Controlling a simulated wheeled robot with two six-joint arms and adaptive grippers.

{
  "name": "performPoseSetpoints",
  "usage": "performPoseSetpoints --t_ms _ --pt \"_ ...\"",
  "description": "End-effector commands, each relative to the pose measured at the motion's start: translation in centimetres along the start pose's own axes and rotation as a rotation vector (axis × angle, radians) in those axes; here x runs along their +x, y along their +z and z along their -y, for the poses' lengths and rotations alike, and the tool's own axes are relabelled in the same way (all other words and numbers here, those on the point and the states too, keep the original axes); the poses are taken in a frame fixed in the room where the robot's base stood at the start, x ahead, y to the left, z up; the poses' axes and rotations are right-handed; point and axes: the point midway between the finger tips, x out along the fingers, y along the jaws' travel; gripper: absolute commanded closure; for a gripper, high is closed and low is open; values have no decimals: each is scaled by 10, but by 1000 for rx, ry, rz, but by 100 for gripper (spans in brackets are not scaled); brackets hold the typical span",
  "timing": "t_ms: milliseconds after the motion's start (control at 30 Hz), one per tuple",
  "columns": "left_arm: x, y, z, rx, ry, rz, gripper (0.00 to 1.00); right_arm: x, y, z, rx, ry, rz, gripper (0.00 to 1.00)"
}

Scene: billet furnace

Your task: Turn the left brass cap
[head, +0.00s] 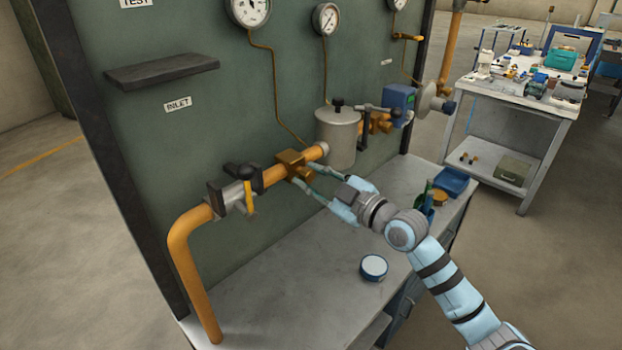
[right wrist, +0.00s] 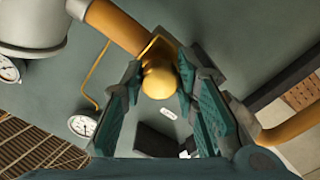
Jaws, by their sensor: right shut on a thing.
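The left brass cap (right wrist: 158,82) is a rounded golden knob on a square brass fitting (head: 290,158) in the orange pipe, left of the grey canister. In the right wrist view the cap sits between the two green finger pads. My right gripper (head: 303,177) reaches in from the right and is shut on the cap; in the head view its fingertips hide most of the cap. It also shows in the right wrist view (right wrist: 160,90). My left gripper is not in view.
A grey canister (head: 338,138) hangs close above my right fingers. A round blue-and-white tin (head: 374,267) stands on the bench (head: 290,275), whose middle is mostly clear.

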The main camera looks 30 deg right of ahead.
Motion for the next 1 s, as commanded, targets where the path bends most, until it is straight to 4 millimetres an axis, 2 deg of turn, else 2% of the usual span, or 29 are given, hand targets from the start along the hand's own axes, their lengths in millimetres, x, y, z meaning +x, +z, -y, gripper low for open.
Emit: performPoseSetpoints --t_ms 533,567,667,1000 --pt "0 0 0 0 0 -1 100 0 3 3 3 -7 7 100" --pt "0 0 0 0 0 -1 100 0 3 3 3 -7 7 69" --pt "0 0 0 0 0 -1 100 0 2 2 3 -6 5 53" --pt "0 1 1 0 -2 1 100 1 -2 0 0 -4 0 52"
